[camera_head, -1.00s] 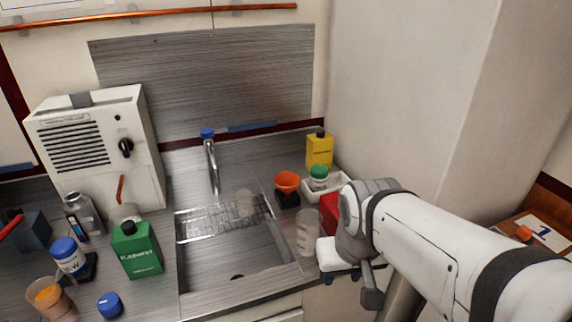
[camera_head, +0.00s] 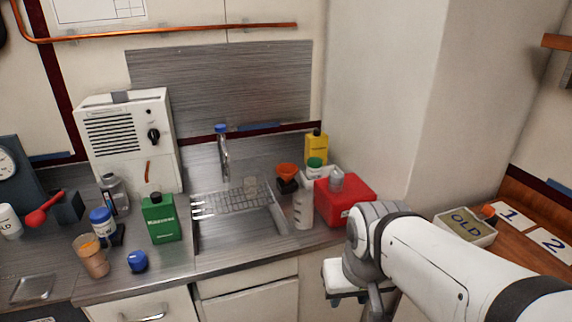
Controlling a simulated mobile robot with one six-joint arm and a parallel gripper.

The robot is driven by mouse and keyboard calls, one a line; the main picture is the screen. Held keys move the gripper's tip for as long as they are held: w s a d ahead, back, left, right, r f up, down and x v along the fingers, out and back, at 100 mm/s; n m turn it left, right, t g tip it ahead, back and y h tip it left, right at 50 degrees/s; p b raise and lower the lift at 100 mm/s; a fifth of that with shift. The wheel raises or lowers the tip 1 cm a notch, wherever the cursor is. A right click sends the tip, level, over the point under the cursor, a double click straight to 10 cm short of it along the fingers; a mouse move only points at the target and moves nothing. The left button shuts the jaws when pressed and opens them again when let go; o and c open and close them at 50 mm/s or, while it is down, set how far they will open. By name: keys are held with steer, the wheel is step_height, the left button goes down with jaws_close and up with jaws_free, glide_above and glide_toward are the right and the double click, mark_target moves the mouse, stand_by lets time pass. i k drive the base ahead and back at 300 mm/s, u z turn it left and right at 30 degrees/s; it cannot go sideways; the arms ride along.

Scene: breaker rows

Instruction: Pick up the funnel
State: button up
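The orange funnel (camera_head: 287,170) sits at the back right of the counter, to the right of the sink, on a small black holder (camera_head: 288,185). A white container with a green lid stands close on its right. My arm comes in from the lower right, and its end (camera_head: 352,280) is in front of the counter, below and to the right of the funnel and well apart from it. The gripper's fingers cannot be made out, so its opening does not show.
A clear cylinder (camera_head: 303,208) and a red box (camera_head: 345,200) stand in front and right of the funnel. A yellow bottle (camera_head: 316,147) is behind. The sink (camera_head: 238,232) with a wire rack (camera_head: 232,202) lies left. A green bottle (camera_head: 161,218) stands further left.

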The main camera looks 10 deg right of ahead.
mark_target(287, 170)
steer(key=u, duration=0.15)
steer(key=i, duration=0.9)
steer(key=z, duration=0.05)
